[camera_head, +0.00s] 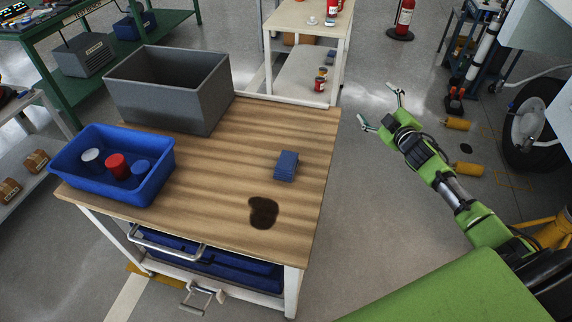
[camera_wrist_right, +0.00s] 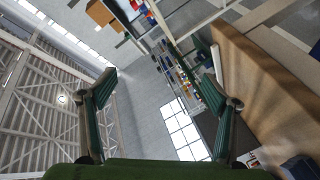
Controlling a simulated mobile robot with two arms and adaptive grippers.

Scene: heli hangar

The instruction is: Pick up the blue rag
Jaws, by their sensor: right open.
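The blue rag (camera_head: 286,166) lies folded on the right part of a wooden-topped cart (camera_head: 215,165), a little above a dark brown stain (camera_head: 263,212). My right gripper (camera_head: 377,107) is open and empty, out to the right of the cart and apart from the rag. In the right wrist view, my right gripper (camera_wrist_right: 158,95) has its two fingers spread with nothing between them. A dark blue thing (camera_wrist_right: 300,167) shows at the lower right of that view; I cannot tell whether it is the rag. My left gripper is not in view.
A grey bin (camera_head: 170,95) stands at the cart's back left. A blue tray (camera_head: 115,190) with a red can and other round items sits at the front left. A white shelf cart (camera_head: 310,80) stands behind.

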